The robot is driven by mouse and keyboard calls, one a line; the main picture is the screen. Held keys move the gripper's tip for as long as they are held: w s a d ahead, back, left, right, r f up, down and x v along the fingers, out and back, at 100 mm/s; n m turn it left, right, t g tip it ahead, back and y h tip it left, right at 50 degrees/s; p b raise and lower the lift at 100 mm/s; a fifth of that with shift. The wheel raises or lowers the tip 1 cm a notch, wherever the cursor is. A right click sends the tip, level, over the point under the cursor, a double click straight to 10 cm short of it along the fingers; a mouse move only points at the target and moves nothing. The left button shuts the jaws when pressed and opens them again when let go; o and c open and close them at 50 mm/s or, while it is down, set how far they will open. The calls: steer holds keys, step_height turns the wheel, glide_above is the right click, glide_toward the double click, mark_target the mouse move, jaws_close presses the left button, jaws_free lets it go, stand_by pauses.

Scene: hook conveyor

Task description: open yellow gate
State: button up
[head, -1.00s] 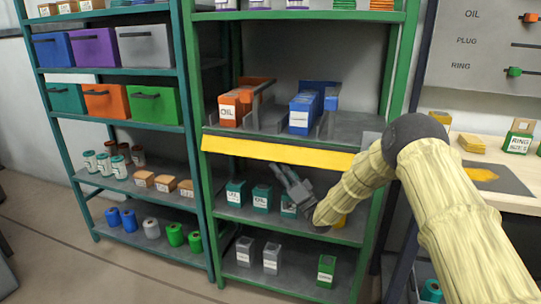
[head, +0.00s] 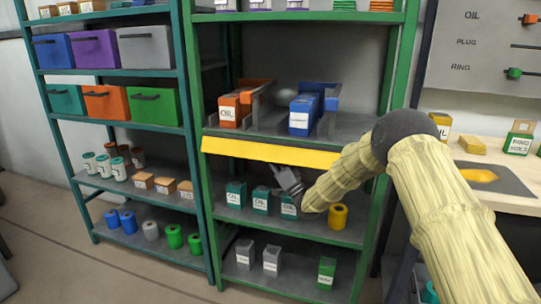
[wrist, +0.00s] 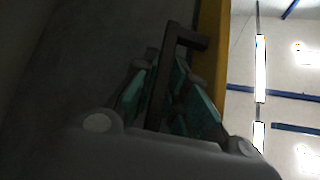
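The yellow gate (head: 268,151) is a long flat bar across the front of the green rack, along the edge of the middle shelf. It also shows in the wrist view (wrist: 212,50) as a yellow strip. My gripper (head: 281,172) is just below the gate, near its middle, pointing up and left. In the wrist view, two teal finger pads (wrist: 168,88) stand apart on either side of a dark bent bar (wrist: 162,80) beside the gate. The bar looks like a handle; I cannot tell whether the pads touch it.
Orange (head: 236,107) and blue boxes (head: 304,113) stand on the shelf behind the gate. Teal boxes (head: 236,194) and a yellow spool (head: 338,216) are on the shelf below, close to my gripper. A workbench (head: 508,203) stands at the right.

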jaws_close()
steer(key=shift+s+r+m+t+h+p, duration=0.1)
steer(key=shift+s+m+t+h+p, duration=0.05)
steer(key=shift+m+t+h+p, duration=0.4)
steer(key=m+h+p, duration=0.1)
steer(key=m+h, duration=0.1)
steer(key=s+m+t+h+p, duration=0.1)
steer(key=m+p, duration=0.1)
steer(key=shift+s+a+m+h, duration=0.2)
steer(key=shift+m+h, duration=0.15)
steer(key=shift+s+a+f+m+h, duration=0.15)
steer(key=shift+s+f+m+h, duration=0.1)
steer(key=shift+f+m+h, duration=0.3)
steer(key=shift+r, duration=0.1)
steer(key=o, duration=0.6)
jaws_free()
steer(key=shift+o, duration=0.2)
